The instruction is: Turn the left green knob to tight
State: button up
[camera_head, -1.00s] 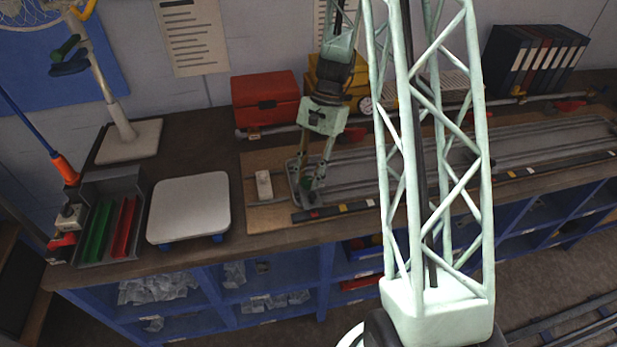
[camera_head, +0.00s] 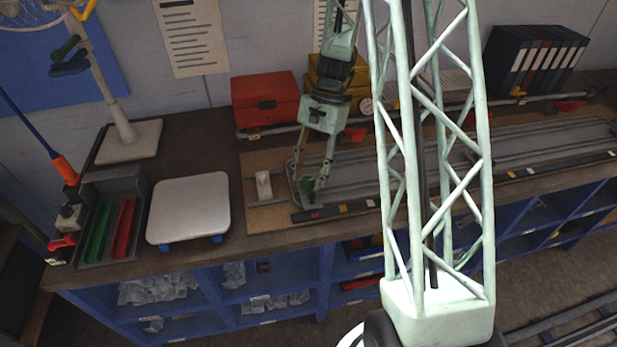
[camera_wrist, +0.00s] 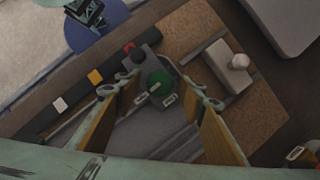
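The left green knob (camera_wrist: 158,83) is a round green knob with a pale bar-like mark on its front side, on the end of a grey rail fixture (camera_wrist: 150,133). In the head view the knob (camera_head: 308,183) is small and partly hard to make out at the fixture's left end. My gripper (camera_wrist: 160,88) is open, with one finger on each side of the knob and clear gaps between. In the head view my gripper (camera_head: 309,178) points down over the fixture's left end. I cannot tell how far above the knob the fingertips are.
A white-knobbed block (camera_wrist: 238,62) on a brown board lies beside the fixture. A dark strip with coloured squares (camera_head: 335,211) runs along the front. A white scale (camera_head: 188,208) stands left; a red box (camera_head: 265,102) and yellow cases stand behind.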

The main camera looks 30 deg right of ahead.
jog(key=v, duration=1.1)
jog(key=shift+r, duration=0.2)
dwell(0.4)
